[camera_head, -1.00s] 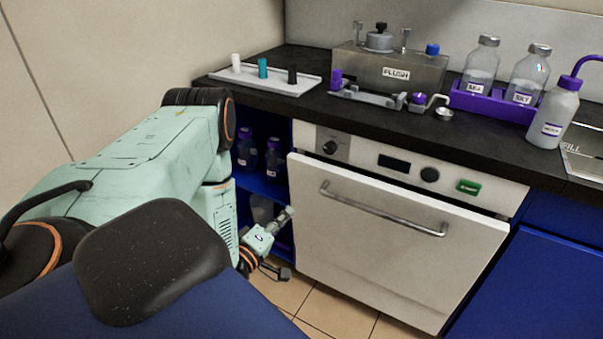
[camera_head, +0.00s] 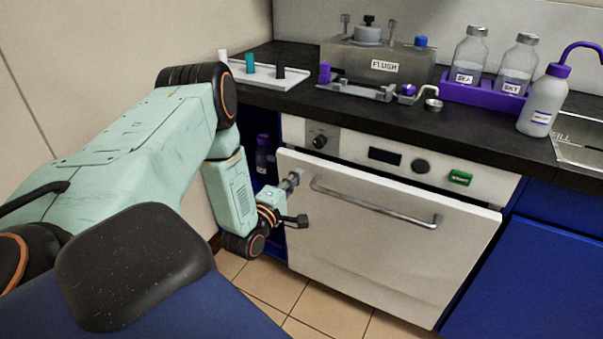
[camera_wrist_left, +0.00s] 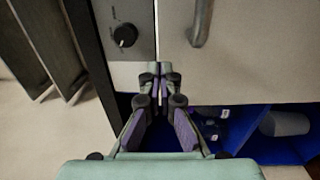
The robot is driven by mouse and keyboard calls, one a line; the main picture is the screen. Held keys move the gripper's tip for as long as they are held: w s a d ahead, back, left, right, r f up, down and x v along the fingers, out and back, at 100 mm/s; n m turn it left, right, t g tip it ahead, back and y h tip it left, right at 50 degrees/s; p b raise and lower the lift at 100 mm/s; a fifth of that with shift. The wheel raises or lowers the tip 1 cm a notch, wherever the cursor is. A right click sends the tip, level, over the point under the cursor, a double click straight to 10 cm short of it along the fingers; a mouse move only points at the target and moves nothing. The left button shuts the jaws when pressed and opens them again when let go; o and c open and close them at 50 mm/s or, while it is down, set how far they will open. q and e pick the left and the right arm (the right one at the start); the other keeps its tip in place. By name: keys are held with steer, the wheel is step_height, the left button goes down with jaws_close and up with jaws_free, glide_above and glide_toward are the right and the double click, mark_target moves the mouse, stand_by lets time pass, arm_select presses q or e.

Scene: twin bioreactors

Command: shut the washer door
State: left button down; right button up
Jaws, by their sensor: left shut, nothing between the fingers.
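The washer door (camera_head: 375,235) is a white panel with a grey bar handle (camera_head: 372,203). It is tilted slightly outward at the top, with a dark gap behind its upper edge, so it stands ajar. My left gripper (camera_head: 294,179) is shut and empty at the door's upper left edge. In the left wrist view the closed fingertips (camera_wrist_left: 160,70) lie over the edge of the white door (camera_wrist_left: 255,60), near the handle (camera_wrist_left: 199,25). I cannot tell whether they touch it. My right gripper is not in view.
The washer's control panel (camera_head: 345,150) has a knob and a green button (camera_head: 460,178). A blue open cabinet with bottles (camera_head: 262,158) is left of the washer. The dark counter (camera_head: 300,98) above carries bottles and a FLUSH box (camera_head: 375,65). The tiled floor in front is clear.

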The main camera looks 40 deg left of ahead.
mark_target(307, 163)
arm_select(q)
steer(key=x, duration=0.3)
steer(key=shift+w+b, duration=0.25)
steer(key=shift+b, duration=0.1)
